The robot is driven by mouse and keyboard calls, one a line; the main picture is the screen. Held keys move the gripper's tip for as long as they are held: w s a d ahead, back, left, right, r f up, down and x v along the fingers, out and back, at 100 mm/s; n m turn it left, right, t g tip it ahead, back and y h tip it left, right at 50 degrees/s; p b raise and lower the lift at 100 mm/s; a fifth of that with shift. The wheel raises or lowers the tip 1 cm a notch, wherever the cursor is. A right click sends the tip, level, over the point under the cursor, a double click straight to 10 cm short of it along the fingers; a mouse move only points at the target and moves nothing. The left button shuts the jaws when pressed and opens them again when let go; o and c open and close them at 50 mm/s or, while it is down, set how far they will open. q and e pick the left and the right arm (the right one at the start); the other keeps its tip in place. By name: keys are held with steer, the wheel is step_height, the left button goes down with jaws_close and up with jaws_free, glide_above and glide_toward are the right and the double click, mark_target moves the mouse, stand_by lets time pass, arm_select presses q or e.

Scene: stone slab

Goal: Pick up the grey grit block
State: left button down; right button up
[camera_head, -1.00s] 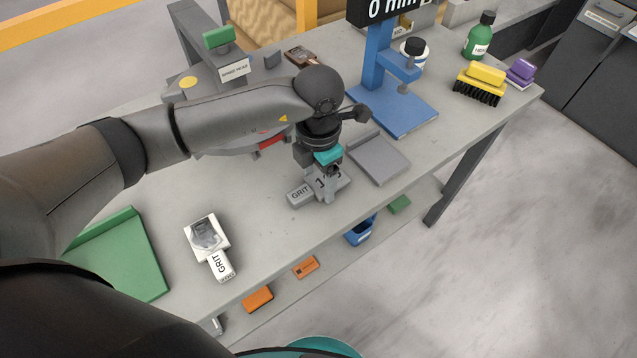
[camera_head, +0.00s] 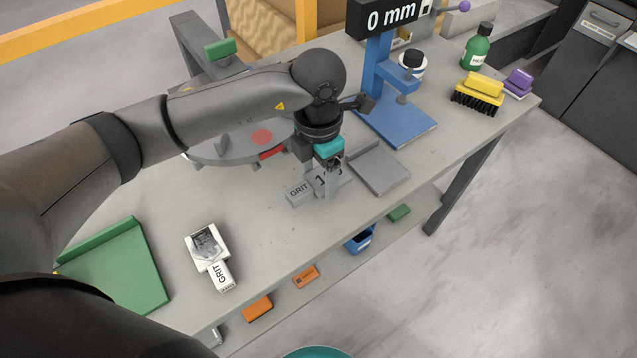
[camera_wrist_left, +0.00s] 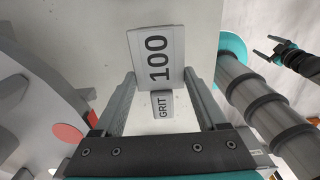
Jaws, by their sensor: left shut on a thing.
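The grey grit block (camera_head: 298,192) is at the table's front edge side, left of a flat grey plate, with its GRIT end toward the left. In the left wrist view the block (camera_wrist_left: 157,58) shows "100" on its wide part and "GRIT" on its narrow end. My left gripper (camera_head: 330,190) points down over the wide part and is shut on it, with one finger (camera_wrist_left: 159,80) on each side in the wrist view. I cannot tell whether the block is clear of the table. My right gripper (camera_wrist_left: 276,50) appears small in the wrist view, its fingers apart.
A white GRIT block (camera_head: 207,245) lies to the left, near a green tray (camera_head: 120,270). A flat grey plate (camera_head: 378,170) and a blue gauge stand (camera_head: 400,125) are close on the right. A round grey disc (camera_head: 225,148) lies behind. Bare table lies in front.

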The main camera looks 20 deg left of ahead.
mark_target(317, 181)
arm_select(q)
step_height(317, 181, up, 16)
steer(key=p, duration=0.1)
steer(key=shift+f, duration=0.15)
steer(key=shift+a, duration=0.1)
